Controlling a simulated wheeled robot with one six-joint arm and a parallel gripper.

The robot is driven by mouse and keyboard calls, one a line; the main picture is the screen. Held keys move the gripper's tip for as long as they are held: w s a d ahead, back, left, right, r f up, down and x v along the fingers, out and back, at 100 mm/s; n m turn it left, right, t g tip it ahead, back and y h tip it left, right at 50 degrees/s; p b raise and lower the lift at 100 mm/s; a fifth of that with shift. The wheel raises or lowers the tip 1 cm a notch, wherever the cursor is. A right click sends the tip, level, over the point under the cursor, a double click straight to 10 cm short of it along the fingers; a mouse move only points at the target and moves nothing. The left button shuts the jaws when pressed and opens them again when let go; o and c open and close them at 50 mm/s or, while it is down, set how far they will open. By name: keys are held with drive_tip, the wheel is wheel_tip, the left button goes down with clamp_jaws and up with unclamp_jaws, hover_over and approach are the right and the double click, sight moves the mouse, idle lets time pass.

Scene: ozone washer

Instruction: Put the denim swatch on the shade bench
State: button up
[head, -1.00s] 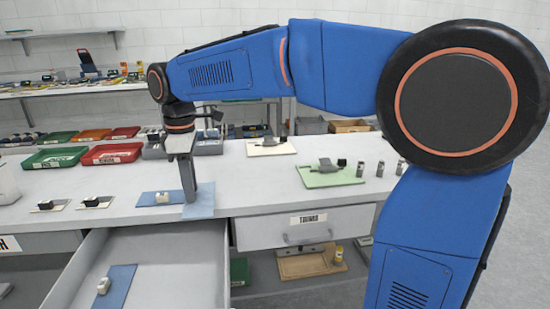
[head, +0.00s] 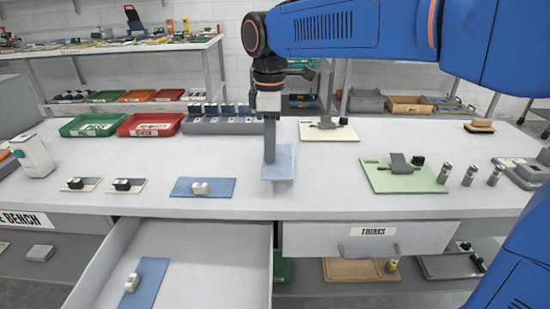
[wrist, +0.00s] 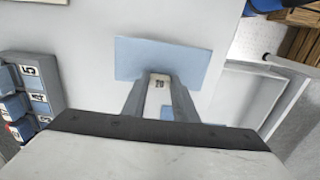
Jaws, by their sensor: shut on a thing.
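My gripper (head: 270,160) points down over the white bench top (head: 240,206), above the right side of the open drawer. It is shut on the white block (wrist: 158,88) of a light blue denim swatch (head: 280,165). The held swatch also shows in the wrist view (wrist: 160,58), spread flat beyond the fingers. I cannot tell whether it touches the bench top. A second blue swatch (head: 222,187) with a white block lies on the bench to the left. A third (head: 150,275) lies in the open drawer (head: 205,275).
Green (head: 92,124) and red trays (head: 150,124) and a grey rack (head: 215,124) stand behind left. A green board (head: 405,180), a cream board (head: 328,135) and several metal cylinders (head: 470,175) are right. Two small dark-topped pieces (head: 122,185) lie left. Bench room beside the held swatch is clear.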

drive_tip(key=shift+f, duration=2)
drive_tip(key=shift+f, duration=0.1)
drive_tip(key=o, duration=1.1)
drive_tip(key=shift+c, duration=0.2)
wheel_tip(320, 180, up, 12)
drive_tip(key=shift+r, duration=0.1)
